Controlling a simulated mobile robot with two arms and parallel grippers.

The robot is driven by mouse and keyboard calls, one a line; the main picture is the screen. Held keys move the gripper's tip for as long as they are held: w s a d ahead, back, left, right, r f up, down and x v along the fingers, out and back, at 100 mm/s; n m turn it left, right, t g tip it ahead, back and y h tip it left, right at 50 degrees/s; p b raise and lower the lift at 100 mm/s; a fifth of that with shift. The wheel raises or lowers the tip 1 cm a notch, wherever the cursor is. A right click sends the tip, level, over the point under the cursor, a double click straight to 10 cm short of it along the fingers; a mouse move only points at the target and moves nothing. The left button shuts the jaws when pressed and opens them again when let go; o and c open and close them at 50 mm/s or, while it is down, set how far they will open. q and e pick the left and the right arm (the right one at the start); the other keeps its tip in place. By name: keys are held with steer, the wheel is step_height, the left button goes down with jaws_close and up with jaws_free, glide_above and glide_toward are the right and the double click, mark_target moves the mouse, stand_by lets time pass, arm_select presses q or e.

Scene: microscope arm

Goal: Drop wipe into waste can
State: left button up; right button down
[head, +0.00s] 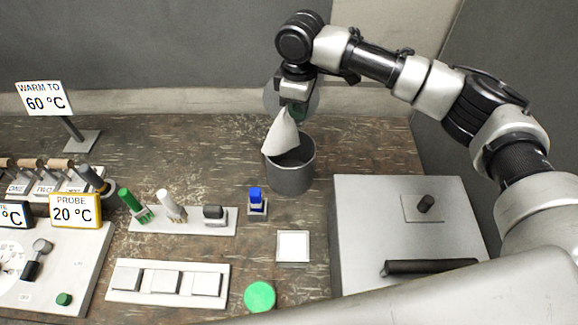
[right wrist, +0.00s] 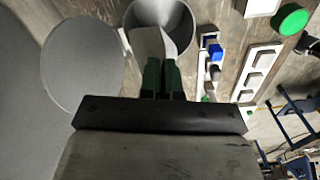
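A white wipe (head: 281,134) hangs from my right gripper (head: 292,113) at the left rim of the grey waste can (head: 291,178). In the right wrist view the wipe (right wrist: 149,42) is between the green fingertips of the gripper (right wrist: 161,66), and its lower part overlaps the mouth of the can (right wrist: 183,22). The fingers are close together on the wipe. The can stands upright and open on the bench; its inside is mostly in shadow. My left gripper is not in view.
A grey box (head: 360,225) with a black handle stands right of the can. A blue-capped item (head: 256,201), a white square pad (head: 293,246) and a green disc (head: 259,296) lie in front. A round grey lid (right wrist: 82,62) shows beside the can.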

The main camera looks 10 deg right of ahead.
jaws_free()
stand_by(0.8)
steer(key=shift+r, duration=0.1)
step_height(320, 180, up, 5)
steer(key=p, duration=0.6)
steer(key=shift+r, duration=0.2)
